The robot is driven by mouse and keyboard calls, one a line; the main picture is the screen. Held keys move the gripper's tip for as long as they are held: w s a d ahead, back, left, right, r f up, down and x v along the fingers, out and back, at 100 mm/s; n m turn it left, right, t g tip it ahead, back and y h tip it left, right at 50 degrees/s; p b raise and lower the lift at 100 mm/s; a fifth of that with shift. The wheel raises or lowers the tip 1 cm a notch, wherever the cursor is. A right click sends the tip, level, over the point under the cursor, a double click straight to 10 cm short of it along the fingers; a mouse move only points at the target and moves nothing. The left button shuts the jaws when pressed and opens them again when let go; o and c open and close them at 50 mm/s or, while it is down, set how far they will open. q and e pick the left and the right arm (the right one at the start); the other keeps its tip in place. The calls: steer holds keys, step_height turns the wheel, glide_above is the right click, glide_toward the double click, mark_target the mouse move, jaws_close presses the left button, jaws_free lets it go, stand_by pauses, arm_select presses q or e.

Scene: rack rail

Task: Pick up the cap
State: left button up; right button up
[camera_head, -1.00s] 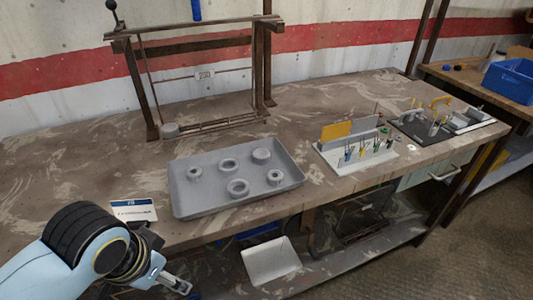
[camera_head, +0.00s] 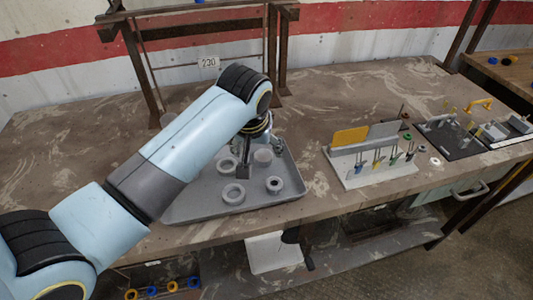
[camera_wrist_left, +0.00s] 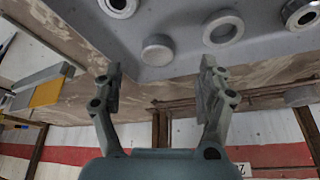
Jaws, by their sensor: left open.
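A plain grey round cap (camera_head: 263,157) without a hole stands on the grey tray (camera_head: 205,213), near its back edge. In the left wrist view the cap (camera_wrist_left: 157,49) lies just beyond the fingertips, about midway between them. My left gripper (camera_head: 258,150) is over the tray by the cap, partly hidden behind my own wrist and forearm in the head view. Its two fingers (camera_wrist_left: 160,66) stand wide apart with nothing between them in the wrist view. Whether they are level with the cap I cannot tell. My right gripper is not in view.
Several grey rings share the tray, including one in front (camera_head: 233,194) and one at right (camera_head: 274,185). A dark rack frame (camera_head: 283,60) stands behind, with another grey round piece (camera_head: 167,118) by its left foot. A tool holder (camera_head: 360,173) is to the right.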

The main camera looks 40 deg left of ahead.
mark_target(263, 155)
arm_select(q)
steer(key=shift+w+a+f, duration=0.15)
steer(key=shift+w+f, duration=0.05)
steer(key=shift+f, duration=0.35)
steer(key=shift+w+f, duration=0.25)
steer(key=shift+f, duration=0.05)
steer(key=w+f, duration=0.1)
steer(key=f, duration=0.1)
steer(key=w+a+f, duration=0.1)
steer(key=w+f, duration=0.1)
steer(key=shift+a+f, duration=0.1)
steer(key=shift+f, duration=0.1)
steer(key=c, duration=1.1)
steer(key=shift+c, duration=0.3)
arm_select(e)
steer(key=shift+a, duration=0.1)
arm_select(q)
steer(key=shift+r, duration=0.1)
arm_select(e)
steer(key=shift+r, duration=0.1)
